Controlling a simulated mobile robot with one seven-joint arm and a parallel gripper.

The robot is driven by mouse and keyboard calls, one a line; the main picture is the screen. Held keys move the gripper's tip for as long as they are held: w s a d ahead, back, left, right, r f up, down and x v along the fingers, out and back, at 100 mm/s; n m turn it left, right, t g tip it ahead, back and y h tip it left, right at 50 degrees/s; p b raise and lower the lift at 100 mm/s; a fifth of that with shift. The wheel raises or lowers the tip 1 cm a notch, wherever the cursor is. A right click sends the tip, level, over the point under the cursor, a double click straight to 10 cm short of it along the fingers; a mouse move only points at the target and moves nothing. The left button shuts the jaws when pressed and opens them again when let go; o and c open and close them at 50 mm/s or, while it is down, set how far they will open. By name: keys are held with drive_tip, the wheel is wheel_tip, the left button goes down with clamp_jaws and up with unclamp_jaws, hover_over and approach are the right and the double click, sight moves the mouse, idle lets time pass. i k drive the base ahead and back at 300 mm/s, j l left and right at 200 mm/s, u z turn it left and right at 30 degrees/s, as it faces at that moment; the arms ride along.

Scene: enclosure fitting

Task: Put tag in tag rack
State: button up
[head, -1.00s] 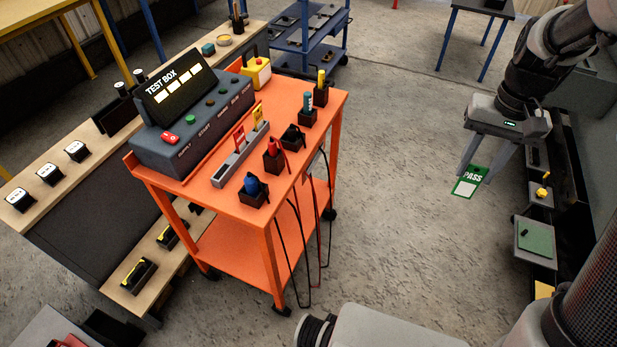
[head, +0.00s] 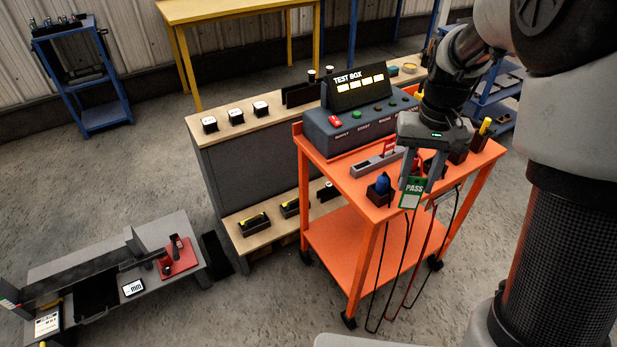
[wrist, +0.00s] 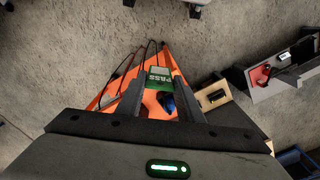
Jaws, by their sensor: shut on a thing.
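My gripper (head: 421,186) is shut on the green and white PASS tag (head: 412,193) and holds it over the front edge of the orange cart (head: 352,186). The tag hangs below the fingertips, and it also shows between the fingers in the wrist view (wrist: 158,76). The grey tag rack (head: 378,162) lies on the cart top, in front of the test box and left of my gripper. A red tag (head: 390,146) stands in the rack. The rack's right end is partly hidden behind my gripper.
The test box (head: 358,115) stands at the back of the cart. A blue-handled item in a black holder (head: 380,186) sits left of the tag. Black and red leads (head: 408,250) hang from the cart's front. A yellow-topped holder (head: 484,128) is at the right.

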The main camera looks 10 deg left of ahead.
sight(361, 172)
drive_tip(key=i+l+u, duration=0.15)
drive_tip(key=u, duration=0.3)
drive_tip(key=i+l+u, duration=0.1)
drive_tip(key=u, duration=0.4)
drive_tip(key=i+l, duration=0.15)
drive_tip(key=l, duration=0.25)
drive_tip(key=i+l, duration=0.1)
drive_tip(key=l, duration=0.3)
